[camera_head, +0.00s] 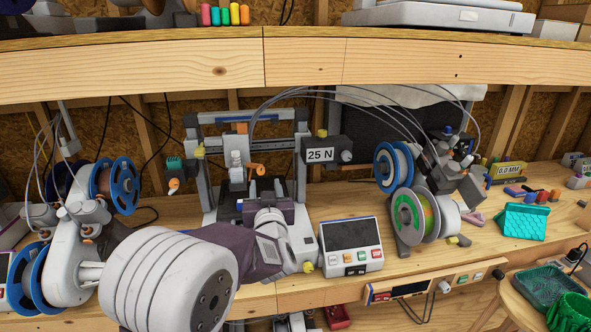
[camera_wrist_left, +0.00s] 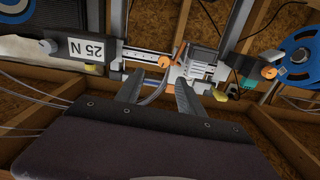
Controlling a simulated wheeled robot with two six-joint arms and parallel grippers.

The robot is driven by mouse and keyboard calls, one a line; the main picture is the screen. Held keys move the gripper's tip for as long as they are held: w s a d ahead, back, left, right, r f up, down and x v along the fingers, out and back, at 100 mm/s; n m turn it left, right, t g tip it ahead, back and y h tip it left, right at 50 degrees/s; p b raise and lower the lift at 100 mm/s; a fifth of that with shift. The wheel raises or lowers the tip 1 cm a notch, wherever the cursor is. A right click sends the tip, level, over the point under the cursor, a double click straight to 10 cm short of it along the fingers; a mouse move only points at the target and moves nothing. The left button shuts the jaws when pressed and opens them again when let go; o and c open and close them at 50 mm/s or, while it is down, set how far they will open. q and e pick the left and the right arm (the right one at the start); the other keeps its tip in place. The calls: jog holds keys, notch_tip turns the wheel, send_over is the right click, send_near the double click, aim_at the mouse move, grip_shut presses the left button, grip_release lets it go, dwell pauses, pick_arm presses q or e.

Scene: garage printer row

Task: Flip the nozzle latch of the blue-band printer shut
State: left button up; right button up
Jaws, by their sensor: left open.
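In the left wrist view, which is upside down, the orange latch (camera_wrist_left: 165,61) shows just beyond the fingertips, by the print head (camera_wrist_left: 200,66). My left gripper (camera_head: 265,186) is open and empty, in front of and slightly below the latch, with no clear contact. My right gripper is out of view.
A box marked 25 N (camera_head: 321,155) sits on the printer frame's right side. Spools (camera_head: 416,215) and another machine stand to the right; a white spool machine (camera_head: 62,262) stands to the left. A shelf (camera_head: 400,62) runs overhead. Bench room is narrow.

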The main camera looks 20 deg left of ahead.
aim_at(258, 171)
pick_arm(q)
jog(key=p+x, duration=0.1)
jog(key=x, duration=0.6)
jog(key=shift+w+a+f+p, duration=0.1)
jog(key=shift+a+f+p, duration=0.15)
jog(key=shift+a+p, duration=0.15)
jog(key=shift+w+a, duration=0.35)
grip_shut()
jog(key=shift+s+a+n+b, duration=0.2)
jog(key=shift+a+n+b, duration=0.15)
jog(key=shift+n+b, duration=0.8)
jog(key=shift+s+a+r+n+b, duration=0.1)
jog(key=shift+a+r+n+b, duration=0.05)
jog(key=shift+r+n+b, duration=0.15)
jog(key=shift+r, duration=0.15)
